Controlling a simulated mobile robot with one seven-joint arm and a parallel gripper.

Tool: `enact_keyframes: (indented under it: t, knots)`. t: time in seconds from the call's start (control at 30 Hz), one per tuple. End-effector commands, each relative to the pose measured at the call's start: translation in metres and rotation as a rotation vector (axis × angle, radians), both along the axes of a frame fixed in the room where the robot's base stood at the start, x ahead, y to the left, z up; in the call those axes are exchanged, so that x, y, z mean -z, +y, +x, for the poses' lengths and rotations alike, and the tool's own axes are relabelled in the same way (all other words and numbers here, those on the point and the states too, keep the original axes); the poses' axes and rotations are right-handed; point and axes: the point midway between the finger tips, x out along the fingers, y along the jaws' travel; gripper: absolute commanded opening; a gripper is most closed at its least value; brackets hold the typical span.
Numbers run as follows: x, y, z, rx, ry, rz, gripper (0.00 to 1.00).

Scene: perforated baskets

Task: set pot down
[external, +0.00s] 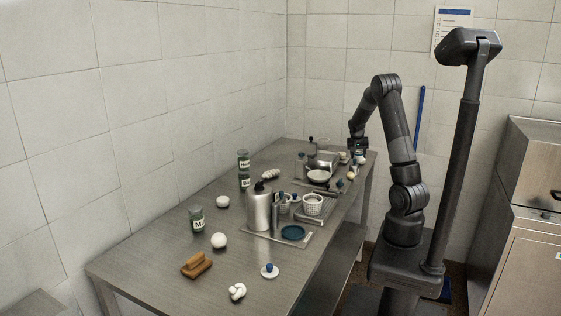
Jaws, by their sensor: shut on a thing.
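My gripper (358,150) is at the far right end of the steel table (150,262), pointing down. It is shut on a small pale thing (360,159), which I take to be the pot. The thing is mostly hidden by the gripper and too small to make out. I cannot tell whether it touches the table top or hangs just above it. Other small pale items stand close beside it.
Left of my gripper are a metal pan (318,176) and several small containers. The near table end has free patches.

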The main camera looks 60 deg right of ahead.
Motion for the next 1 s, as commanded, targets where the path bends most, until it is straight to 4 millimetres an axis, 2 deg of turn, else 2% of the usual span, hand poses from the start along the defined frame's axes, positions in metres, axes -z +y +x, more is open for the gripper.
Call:
enact_keyframes:
  t: [0.3,0.67,0.7,0.93,1.0]
  knots:
    - [0.038,0.000,0.000,0.001,0.002,0.002,0.28]
    - [0.043,0.000,0.000,0.000,0.000,0.001,0.28]
    - [0.043,0.000,0.000,0.000,0.000,0.001,0.53]
    - [0.042,0.000,0.000,0.000,0.000,0.001,0.72]
    - [0.042,0.000,0.000,0.000,0.000,0.001,0.74]
